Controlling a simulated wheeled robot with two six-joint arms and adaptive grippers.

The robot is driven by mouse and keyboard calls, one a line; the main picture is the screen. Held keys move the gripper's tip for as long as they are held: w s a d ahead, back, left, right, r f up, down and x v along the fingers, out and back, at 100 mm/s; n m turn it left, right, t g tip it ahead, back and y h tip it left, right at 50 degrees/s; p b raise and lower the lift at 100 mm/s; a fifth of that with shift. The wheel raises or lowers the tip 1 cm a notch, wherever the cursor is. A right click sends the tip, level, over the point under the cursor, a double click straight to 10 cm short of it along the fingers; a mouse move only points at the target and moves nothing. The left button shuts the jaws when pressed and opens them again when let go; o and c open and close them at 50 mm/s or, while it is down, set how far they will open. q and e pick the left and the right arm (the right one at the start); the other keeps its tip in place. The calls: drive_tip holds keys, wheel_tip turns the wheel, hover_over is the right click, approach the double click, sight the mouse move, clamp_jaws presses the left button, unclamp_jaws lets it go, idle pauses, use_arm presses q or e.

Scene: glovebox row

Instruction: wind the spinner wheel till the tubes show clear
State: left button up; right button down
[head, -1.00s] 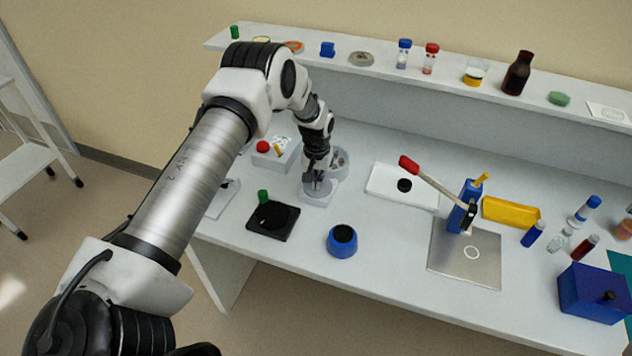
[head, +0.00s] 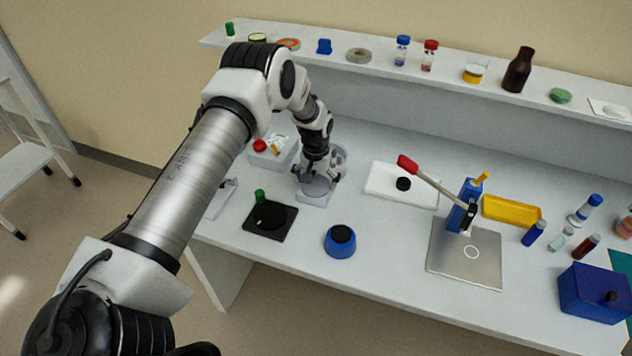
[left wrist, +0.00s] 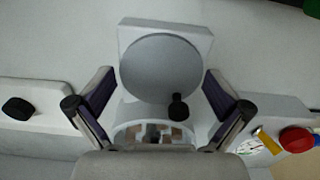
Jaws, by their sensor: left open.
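The spinner wheel is a flat grey disc (left wrist: 160,65) on a pale square block, with an upright black knob (left wrist: 178,105) near its rim. In the head view the wheel (head: 317,188) is under my left gripper (head: 316,178). In the left wrist view my left gripper (left wrist: 160,80) has its fingers spread wide, one on each side of the wheel, with the knob between them and nearer the right finger. Nothing is held. Behind the wheel a round window (left wrist: 152,133) shows brown and whitish patches, partly hidden by my gripper; I cannot tell how clear the tubes are. My right gripper is out of view.
A grey box with a red button (head: 260,145) stands just left of the wheel. A black plate with a green-capped item (head: 270,221) and a blue round pot (head: 341,242) are in front. A white slab with a black knob (head: 403,184) lies to the right.

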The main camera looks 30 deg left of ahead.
sight(315, 185)
use_arm(q)
drive_tip(key=shift+s+r, duration=0.15)
drive_tip(key=shift+r, duration=0.3)
wheel_tip(315, 185, up, 11)
drive_tip(key=shift+r, duration=0.15)
drive_tip(key=shift+w+a, duration=0.1)
drive_tip(key=shift+w, duration=0.1)
